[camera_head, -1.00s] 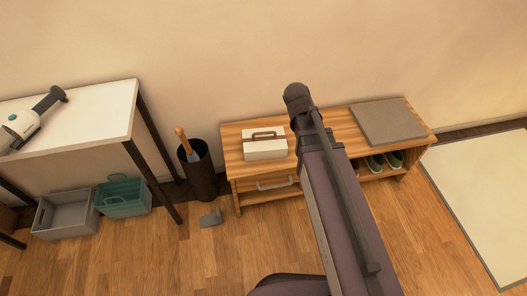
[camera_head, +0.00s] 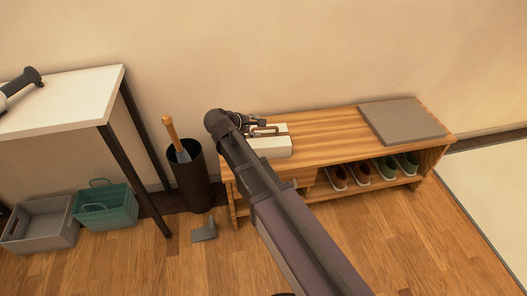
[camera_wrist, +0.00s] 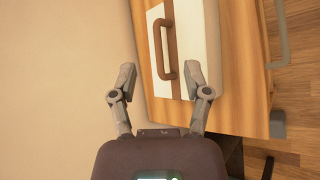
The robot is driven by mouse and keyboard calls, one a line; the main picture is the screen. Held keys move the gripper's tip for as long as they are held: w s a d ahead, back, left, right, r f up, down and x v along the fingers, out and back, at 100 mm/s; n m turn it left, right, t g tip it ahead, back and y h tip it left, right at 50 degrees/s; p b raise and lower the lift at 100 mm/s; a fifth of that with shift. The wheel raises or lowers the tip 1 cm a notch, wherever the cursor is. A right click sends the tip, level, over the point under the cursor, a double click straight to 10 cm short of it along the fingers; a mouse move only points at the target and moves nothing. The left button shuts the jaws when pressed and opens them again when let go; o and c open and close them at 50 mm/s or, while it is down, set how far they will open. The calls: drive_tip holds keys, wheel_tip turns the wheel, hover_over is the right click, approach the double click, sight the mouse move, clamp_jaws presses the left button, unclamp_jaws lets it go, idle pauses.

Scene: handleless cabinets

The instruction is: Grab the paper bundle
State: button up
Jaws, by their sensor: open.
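The paper bundle, seen as a white block with a brown handle-like strap (camera_head: 272,147), lies on the left end of the wooden bench. In the wrist view the white block (camera_wrist: 204,42) is at upper centre, with the brown strap standing along its left part. My gripper (camera_wrist: 160,70) is open and empty, its two fingers spread below the strap in that picture. In the head view my gripper (camera_head: 250,121) is by the bundle's back left, and my arm hides part of the block. I cannot tell whether the fingers touch it.
A grey mat (camera_head: 402,122) lies on the bench's (camera_head: 330,138) right end, with shoes (camera_head: 360,173) on the shelf below. A dark bin (camera_head: 193,180) holding a wooden-handled item stands left of the bench. A white table (camera_head: 65,100) is further left. The wall is close behind.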

drive_tip(key=shift+n+t, duration=0.7)
drive_tip(key=shift+n, duration=0.2)
drive_tip(key=a, duration=0.1)
drive_tip(key=a+f+b, duration=0.2)
drive_tip(key=a, duration=0.1)
drive_tip(key=shift+w+a, duration=0.1)
drive_tip(key=shift+w, duration=0.15)
drive_tip(key=b, duration=0.4)
hover_over(258, 141)
drive_tip(key=s, duration=0.1)
drive_tip(key=f, duration=0.4)
drive_tip(key=shift+a, duration=0.25)
drive_tip(key=shift+w+d+f+b, duration=0.25)
drive_tip(key=shift+w+d+b, duration=0.05)
drive_tip(key=shift+w+d, duration=0.05)
